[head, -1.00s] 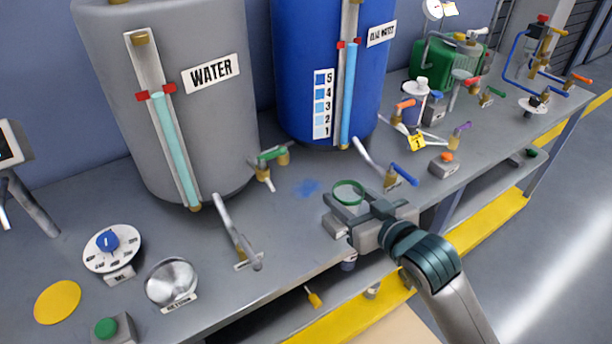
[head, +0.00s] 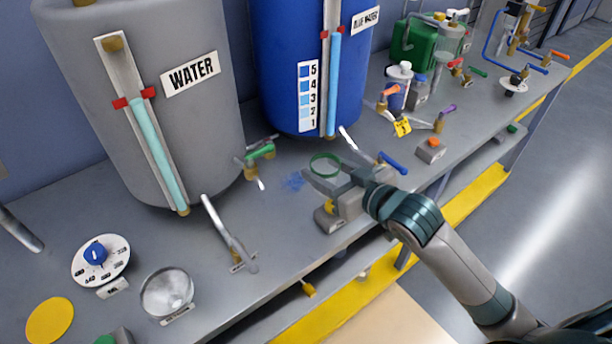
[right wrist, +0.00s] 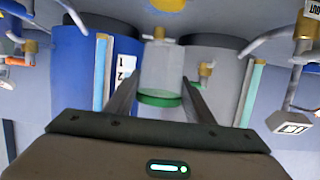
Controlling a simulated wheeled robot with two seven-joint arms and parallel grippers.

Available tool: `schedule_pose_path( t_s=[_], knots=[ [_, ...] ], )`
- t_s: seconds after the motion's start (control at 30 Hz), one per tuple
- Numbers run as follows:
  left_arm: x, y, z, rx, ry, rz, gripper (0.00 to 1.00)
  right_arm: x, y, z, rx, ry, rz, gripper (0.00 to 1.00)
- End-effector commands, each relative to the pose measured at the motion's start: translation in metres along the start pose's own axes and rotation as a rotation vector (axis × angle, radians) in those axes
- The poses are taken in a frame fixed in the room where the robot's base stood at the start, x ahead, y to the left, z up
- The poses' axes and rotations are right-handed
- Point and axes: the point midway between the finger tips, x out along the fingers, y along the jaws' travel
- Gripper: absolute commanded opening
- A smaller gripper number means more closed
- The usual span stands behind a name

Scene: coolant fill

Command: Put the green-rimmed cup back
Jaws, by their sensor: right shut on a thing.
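The green-rimmed cup (head: 325,164) is held at the tips of my right gripper (head: 328,180), near the front of the blue tank. In the head view mostly its green rim shows; the fingers and background make the rest hard to see. In the right wrist view the clear-grey cup (right wrist: 160,72) sits between the two fingers (right wrist: 158,92), with its green rim at the lower end of the picture. My right gripper is shut on it. Whether the cup touches the bench is hard to tell. My left gripper is not in view.
A grey box with a yellow top (head: 328,212) stands just below the gripper. A blue-handled tap (head: 392,163) is close on the right, a green-handled tap (head: 260,151) to the left. The grey water tank (head: 150,90) and blue tank (head: 275,70) stand behind. A yellow disc (head: 50,320) lies front left.

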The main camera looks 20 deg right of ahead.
Motion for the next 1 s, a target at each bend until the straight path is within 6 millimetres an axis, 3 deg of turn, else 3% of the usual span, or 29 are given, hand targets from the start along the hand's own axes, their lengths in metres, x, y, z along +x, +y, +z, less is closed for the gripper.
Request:
schedule_pose_path(
  t_s=[0.27,0.5,0.7,1.0],
  knots=[
    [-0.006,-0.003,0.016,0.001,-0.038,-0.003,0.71,0.057,0.011,0.013,0.001,-0.002,0.001,0.23],
    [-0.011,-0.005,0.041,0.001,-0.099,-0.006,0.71,0.099,0.019,0.025,0.001,-0.001,0.0,0.23],
    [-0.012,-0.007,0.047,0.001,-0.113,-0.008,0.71,0.111,0.021,0.029,-0.001,-0.001,0.0,0.23],
    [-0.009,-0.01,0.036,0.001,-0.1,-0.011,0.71,0.111,0.021,0.029,-0.001,-0.001,0.0,0.23]
  ],
)
